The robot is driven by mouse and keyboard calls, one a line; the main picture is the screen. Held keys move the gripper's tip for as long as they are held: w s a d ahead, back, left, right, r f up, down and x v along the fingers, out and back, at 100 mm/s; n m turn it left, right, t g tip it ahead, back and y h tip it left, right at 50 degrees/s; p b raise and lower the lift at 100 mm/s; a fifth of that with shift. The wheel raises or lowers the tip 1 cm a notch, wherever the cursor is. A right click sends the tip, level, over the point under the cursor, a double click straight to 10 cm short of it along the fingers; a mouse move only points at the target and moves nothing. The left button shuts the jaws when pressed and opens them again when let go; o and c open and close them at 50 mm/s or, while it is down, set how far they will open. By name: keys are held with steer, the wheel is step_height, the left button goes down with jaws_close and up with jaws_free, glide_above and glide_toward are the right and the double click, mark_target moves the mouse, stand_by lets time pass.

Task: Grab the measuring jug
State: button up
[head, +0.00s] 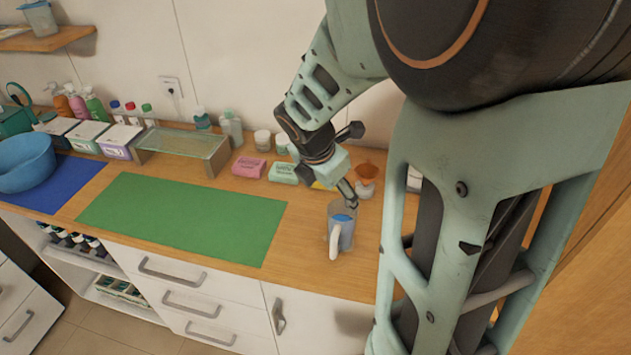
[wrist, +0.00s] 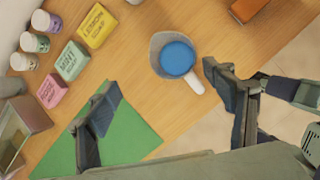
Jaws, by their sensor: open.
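The measuring jug (head: 341,228) is a clear jug with a white handle and something blue inside. It stands upright on the wooden counter, right of the green mat, with its handle toward the front edge. In the wrist view the jug (wrist: 173,57) lies beyond my fingertips, between the two fingers' directions, handle toward the right finger. My gripper (head: 347,192) is just above and behind the jug in the head view. In the wrist view my gripper (wrist: 165,88) is spread wide and empty.
The green mat (head: 180,216) lies left of the jug. Pink soap (head: 249,167), green soap (head: 283,173) and a yellow box (wrist: 95,26) stand behind. The counter's front edge is close to the jug.

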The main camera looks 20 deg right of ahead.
steer(key=s, duration=0.1)
steer(key=b, duration=0.5)
glide_toward(339, 217)
steer(key=shift+n+g, duration=0.3)
steer(key=shift+n, duration=0.1)
steer(key=f+b, duration=0.2)
steer(key=b, duration=0.1)
steer(key=s+d+f+b, duration=0.1)
steer(key=f+b, duration=0.1)
steer(key=shift+f, duration=0.1)
jaws_close()
